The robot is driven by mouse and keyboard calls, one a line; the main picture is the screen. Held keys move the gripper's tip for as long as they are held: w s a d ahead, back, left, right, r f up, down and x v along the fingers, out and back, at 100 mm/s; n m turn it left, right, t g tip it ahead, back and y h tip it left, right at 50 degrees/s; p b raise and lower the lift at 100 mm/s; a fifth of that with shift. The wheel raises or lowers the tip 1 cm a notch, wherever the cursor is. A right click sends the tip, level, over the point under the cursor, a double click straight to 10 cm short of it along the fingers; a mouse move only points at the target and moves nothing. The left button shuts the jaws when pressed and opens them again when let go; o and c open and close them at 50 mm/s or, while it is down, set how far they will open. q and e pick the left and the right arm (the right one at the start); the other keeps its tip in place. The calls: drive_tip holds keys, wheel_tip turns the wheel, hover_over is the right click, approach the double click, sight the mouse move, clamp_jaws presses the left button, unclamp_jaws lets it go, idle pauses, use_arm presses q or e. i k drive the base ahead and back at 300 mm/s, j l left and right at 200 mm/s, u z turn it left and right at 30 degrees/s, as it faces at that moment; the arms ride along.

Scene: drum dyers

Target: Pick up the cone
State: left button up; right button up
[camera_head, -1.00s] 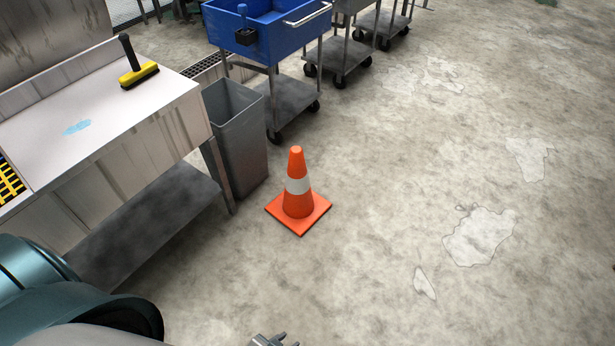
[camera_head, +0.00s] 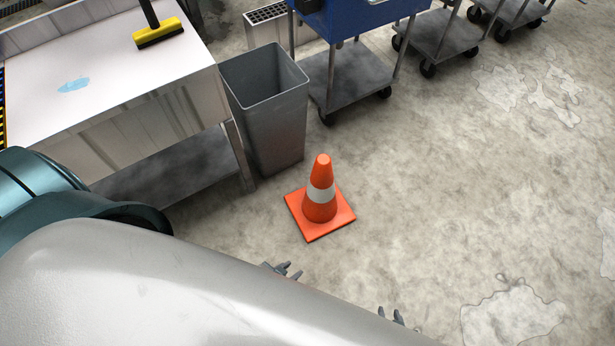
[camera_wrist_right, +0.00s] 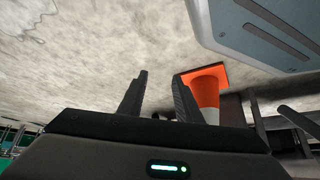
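The orange cone (camera_head: 321,202) with a white band stands upright on its square base on the concrete floor, right of the grey bin. In the right wrist view the cone (camera_wrist_right: 210,78) shows tilted, behind and beside the right-hand finger, not between the fingers. My right gripper (camera_head: 392,316) is lower and further right, partly hidden by my pale arm. In its wrist view the right gripper (camera_wrist_right: 160,80) has its fingers apart with nothing between them.
A grey bin (camera_head: 266,110) stands close behind the cone, next to a steel table (camera_head: 150,100) bearing a yellow-headed brush (camera_head: 158,34). A blue cart (camera_head: 350,75) and grey carts (camera_head: 445,45) stand behind. The floor to the right is clear.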

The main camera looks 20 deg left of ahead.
sight(319, 209)
drive_tip(key=i+l+u, duration=0.75)
